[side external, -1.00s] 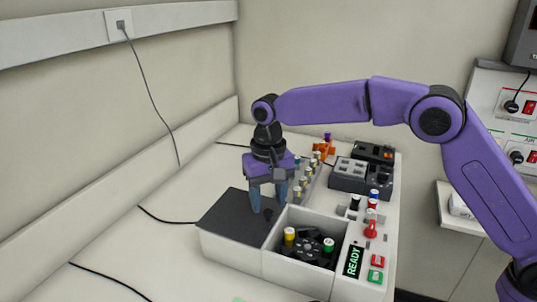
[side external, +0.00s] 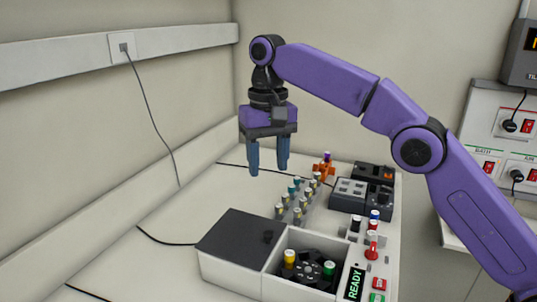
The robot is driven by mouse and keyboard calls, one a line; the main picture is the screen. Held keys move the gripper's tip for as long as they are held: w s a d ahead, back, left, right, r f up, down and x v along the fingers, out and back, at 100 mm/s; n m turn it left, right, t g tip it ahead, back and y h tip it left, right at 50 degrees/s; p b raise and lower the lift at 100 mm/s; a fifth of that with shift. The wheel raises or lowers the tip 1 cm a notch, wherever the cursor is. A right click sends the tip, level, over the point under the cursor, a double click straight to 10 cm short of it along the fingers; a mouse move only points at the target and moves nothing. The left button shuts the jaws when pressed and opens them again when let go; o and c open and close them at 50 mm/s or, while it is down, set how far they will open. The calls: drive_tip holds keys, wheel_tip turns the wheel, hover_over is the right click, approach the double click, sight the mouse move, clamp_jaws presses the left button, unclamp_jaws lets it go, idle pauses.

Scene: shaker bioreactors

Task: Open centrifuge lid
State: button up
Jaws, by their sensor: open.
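The centrifuge (side external: 228,272) is a white box at the lower middle, with a lit READY panel (side external: 355,284) on its right part. Its dark lid (side external: 232,236) lies flat to the left of the open chamber, with a small dark knob (side external: 268,237) near its right edge. The chamber shows a dark rotor (side external: 308,270) with a yellow-capped tube (side external: 290,258) and a green-capped tube (side external: 328,268). My gripper (side external: 269,168) is open and empty, fingers pointing down, well above the lid and apart from it.
A rack of several capped tubes (side external: 298,200) stands behind the centrifuge. Dark devices (side external: 362,196) and an orange item (side external: 324,167) are further back. Red and green buttons (side external: 378,290) sit at the front right. The bench to the left is clear except for cables.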

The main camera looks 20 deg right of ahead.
drive_tip(key=shift+r, duration=0.45)
idle(0.5)
drive_tip(key=s+d+f+n, duration=0.4)
drive_tip(key=s+d+f, duration=0.1)
drive_tip(key=s+d, duration=0.4)
drive_tip(key=s+d+f+n, duration=0.4)
drive_tip(key=s+d, duration=0.5)
drive_tip(key=s, duration=0.5)
drive_tip(key=s+d+f+n, duration=0.4)
drive_tip(key=s+d, duration=0.5)
drive_tip(key=s, duration=0.3)
drive_tip(key=shift+d+f+n, duration=0.25)
drive_tip(key=shift+f+n, duration=0.05)
drive_tip(key=shift+f, duration=0.6)
idle(2.7)
